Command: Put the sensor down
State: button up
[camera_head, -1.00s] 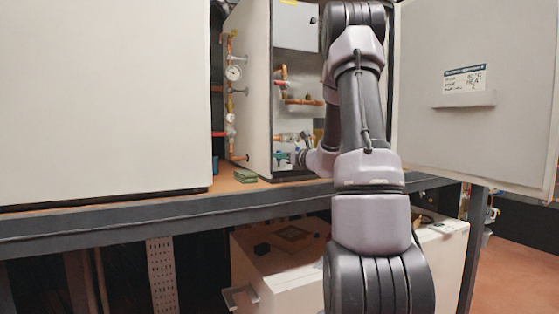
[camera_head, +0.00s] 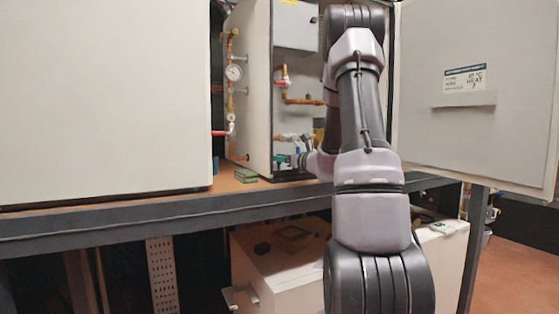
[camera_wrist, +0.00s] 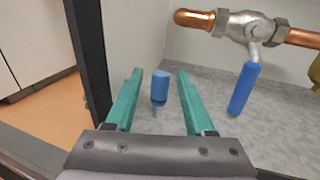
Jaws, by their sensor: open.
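The sensor (camera_wrist: 160,87) looks like a small blue cylinder with a dark band and a thin stem below it. In the wrist view it is upright between the teal fingers of my gripper (camera_wrist: 160,75). The fingers are open, with a visible gap on both sides of the sensor. It is over the grey cabinet floor; whether its stem touches the floor I cannot tell. In the head view my gripper (camera_head: 284,161) is low inside the open cabinet, partly hidden by my wrist. I cannot make out the sensor clearly there.
A copper pipe with a valve (camera_wrist: 245,25) and its blue lever (camera_wrist: 243,88) are right of my gripper. A dark cabinet edge (camera_wrist: 88,60) is close on the left. The open cabinet door (camera_head: 480,130) stands at the right.

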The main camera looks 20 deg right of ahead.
jog(key=v, duration=1.2)
dwell(1.0)
